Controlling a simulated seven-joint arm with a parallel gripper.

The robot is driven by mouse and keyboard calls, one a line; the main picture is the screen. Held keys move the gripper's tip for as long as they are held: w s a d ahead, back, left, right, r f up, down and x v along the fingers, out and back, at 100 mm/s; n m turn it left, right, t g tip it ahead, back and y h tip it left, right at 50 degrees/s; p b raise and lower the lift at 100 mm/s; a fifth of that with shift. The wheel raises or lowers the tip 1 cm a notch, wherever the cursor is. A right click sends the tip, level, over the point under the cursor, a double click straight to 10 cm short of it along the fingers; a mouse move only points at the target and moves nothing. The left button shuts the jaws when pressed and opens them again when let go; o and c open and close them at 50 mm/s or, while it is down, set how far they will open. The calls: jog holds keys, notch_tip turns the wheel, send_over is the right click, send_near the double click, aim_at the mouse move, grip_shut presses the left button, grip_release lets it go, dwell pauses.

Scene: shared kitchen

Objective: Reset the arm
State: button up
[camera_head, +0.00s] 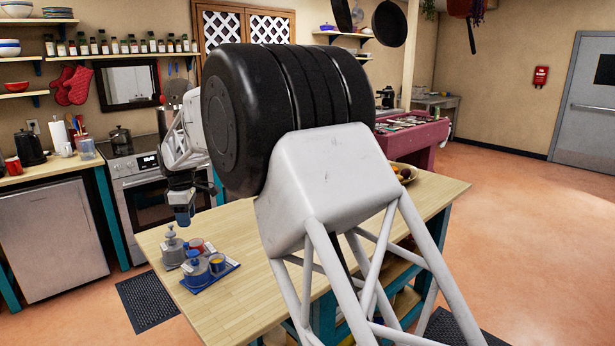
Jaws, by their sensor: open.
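My arm fills the middle of the camera_head view, with a large black joint and a white lattice link in front. Its far end reaches left over the wooden island table (232,315). My gripper (183,221) hangs there, pointing down, above the table's far left part. It is open. It is small in the picture, and I see nothing clearly between its fingers. A blue tray (232,271) lies on the table below and in front of it.
A fruit bowl (404,173) stands at the table's far right, partly behind my arm. A stove (150,190) and a counter with a kettle (28,147) are behind on the left. Dark pans (389,24) hang at the back. The floor on the right (535,235) is clear.

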jog(key=s+d+r+m, duration=0.35)
jog(key=s+d, duration=0.25)
jog(key=d, duration=0.7)
jog(key=s+d+r+m+t, duration=0.1)
jog(key=s+d+r+m, duration=0.3)
jog(key=d, duration=0.8)
jog(key=s+d+r+m, duration=0.2)
jog(key=s+d+r, duration=0.4)
jog(key=d, duration=0.7)
jog(key=s+d+f+m, duration=0.3)
jog(key=s+d, duration=0.3)
jog(key=s, duration=0.4)
jog(key=s+d+f+m+t, duration=0.1)
jog(key=s+d+f+m, duration=0.2)
jog(key=s+d, duration=0.4)
jog(key=s+d+f+m, duration=0.4)
jog(key=s+d, duration=0.3)
jog(key=s, duration=0.7)
jog(key=shift+s+t, duration=0.3)
